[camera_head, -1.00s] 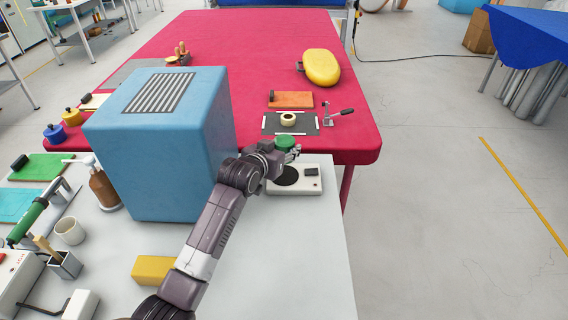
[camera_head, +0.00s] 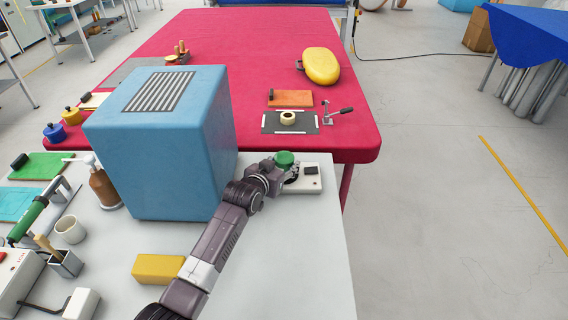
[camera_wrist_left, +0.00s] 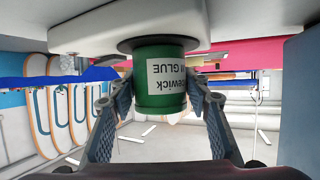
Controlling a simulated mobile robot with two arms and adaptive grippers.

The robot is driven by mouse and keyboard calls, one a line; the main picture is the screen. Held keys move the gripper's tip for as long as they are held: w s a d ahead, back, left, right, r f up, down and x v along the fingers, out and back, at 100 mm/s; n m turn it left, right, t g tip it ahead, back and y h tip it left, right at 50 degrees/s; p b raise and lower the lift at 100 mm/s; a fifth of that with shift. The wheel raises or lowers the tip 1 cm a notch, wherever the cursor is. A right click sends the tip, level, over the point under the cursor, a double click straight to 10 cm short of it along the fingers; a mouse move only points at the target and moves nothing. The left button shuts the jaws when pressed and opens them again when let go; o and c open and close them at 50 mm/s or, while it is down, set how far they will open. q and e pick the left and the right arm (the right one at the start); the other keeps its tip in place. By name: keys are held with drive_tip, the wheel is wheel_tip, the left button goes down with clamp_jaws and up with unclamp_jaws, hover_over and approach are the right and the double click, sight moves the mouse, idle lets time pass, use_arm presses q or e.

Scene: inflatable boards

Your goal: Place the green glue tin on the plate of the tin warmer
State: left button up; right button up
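The green glue tin (camera_head: 285,157) with a white label is upright at the tin warmer (camera_head: 306,181), a white box at the table's far right corner. In the left wrist view, which is upside down, the tin (camera_wrist_left: 160,80) has its base against the dark round plate (camera_wrist_left: 122,46), touching or very nearly so. My left gripper (camera_wrist_left: 160,88) has one finger on each side of the tin, with the tips against its sides. In the head view the left gripper (camera_head: 284,171) and tin hide most of the plate. My right gripper is not in view.
A large blue block (camera_head: 160,150) stands close to the left of my left arm. A yellow block (camera_head: 158,269) lies near the arm. The red table (camera_head: 230,60) beyond holds a tape roll (camera_head: 288,118) on a dark mat and a small lever clamp (camera_head: 335,115).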

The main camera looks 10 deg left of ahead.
use_arm(q)
drive_tip(key=o, duration=0.3)
drive_tip(key=shift+o, duration=0.2)
drive_tip(key=shift+r, duration=0.1)
drive_tip(key=shift+s+r, duration=0.1)
drive_tip(key=shift+s, duration=0.05)
drive_tip(key=v, duration=1.1)
drive_tip(key=shift+s+r, duration=0.2)
drive_tip(key=shift+s, duration=0.15)
